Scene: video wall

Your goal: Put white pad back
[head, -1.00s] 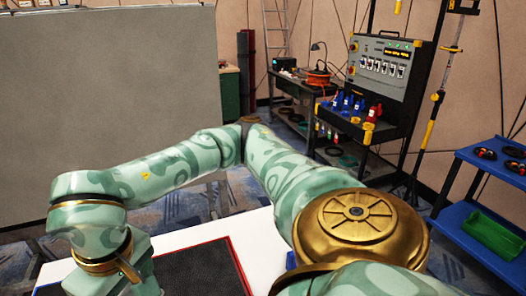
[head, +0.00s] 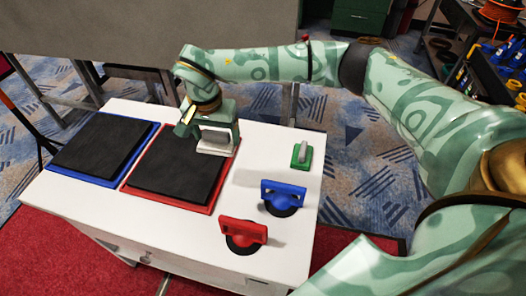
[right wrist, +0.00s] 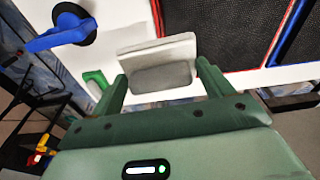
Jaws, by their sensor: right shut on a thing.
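The white pad (head: 215,144), with a pale plate and grey handle, is in my right gripper (head: 208,128) above the right-hand edge of the red-framed black panel. In the right wrist view, the white pad (right wrist: 157,52) sits between the two green fingers of my right gripper (right wrist: 160,80), which is shut on its grey block. I cannot tell whether the pad touches the surface below. My left gripper is out of view.
A white table (head: 90,207) carries a red-framed panel (head: 172,165), a blue-framed panel (head: 100,148), a green handled pad (head: 301,154), a blue suction lifter (head: 283,196) and a red suction lifter (head: 243,232). White tabletop shows bare between the panel and the lifters.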

